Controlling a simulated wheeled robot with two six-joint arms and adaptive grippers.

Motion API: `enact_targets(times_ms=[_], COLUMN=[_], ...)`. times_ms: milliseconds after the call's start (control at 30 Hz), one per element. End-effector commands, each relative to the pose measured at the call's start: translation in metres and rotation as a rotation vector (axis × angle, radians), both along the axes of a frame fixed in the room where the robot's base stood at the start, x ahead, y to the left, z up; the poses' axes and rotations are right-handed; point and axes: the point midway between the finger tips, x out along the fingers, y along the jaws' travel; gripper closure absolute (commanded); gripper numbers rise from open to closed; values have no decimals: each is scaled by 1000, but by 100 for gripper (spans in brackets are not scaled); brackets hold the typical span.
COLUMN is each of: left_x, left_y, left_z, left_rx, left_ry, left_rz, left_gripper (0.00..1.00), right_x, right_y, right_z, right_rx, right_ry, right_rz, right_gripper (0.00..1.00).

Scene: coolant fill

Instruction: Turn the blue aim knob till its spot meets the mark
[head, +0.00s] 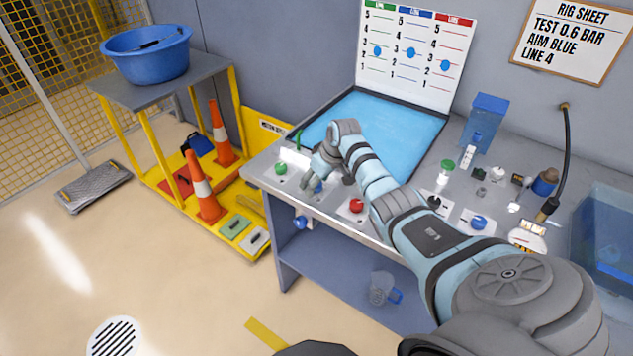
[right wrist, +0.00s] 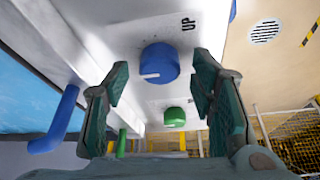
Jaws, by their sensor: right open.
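The blue aim knob (right wrist: 160,62) has a white pointer line and sits on the white panel, with "UP" printed nearby. In the head view the blue knob (head: 318,187) is at the bench's front edge, partly hidden by my right gripper. My right gripper (right wrist: 158,95) is open and empty, its two fingers apart on either side of the knob in the picture; I cannot tell if they touch it. My left gripper is not in view.
A green knob (head: 281,169) and a red knob (head: 357,205) flank the blue one. The rig sheet (head: 573,38) reads "TEST 0.6 BAR, AIM BLUE LINE 4".

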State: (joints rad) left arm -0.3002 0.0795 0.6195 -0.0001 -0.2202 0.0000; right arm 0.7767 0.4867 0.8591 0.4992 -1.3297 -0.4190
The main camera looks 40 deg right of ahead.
Motion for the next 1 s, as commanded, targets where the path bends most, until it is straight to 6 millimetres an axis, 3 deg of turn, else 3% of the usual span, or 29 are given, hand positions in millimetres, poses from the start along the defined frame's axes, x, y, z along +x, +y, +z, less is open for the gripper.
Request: enact_targets(times_ms=[33, 333, 633, 1000], left_x=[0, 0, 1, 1], left_y=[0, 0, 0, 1], left_z=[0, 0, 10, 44], left_rx=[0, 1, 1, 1], left_ry=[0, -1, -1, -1], left_rz=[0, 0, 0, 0], left_gripper=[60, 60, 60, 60], right_x=[0, 0, 0, 0], right_y=[0, 0, 0, 2], right_z=[0, 1, 3, 5], right_rx=[0, 0, 1, 2], right_ry=[0, 0, 0, 2], right_rz=[0, -1, -40, -260], right_gripper=[51, 97, 97, 97])
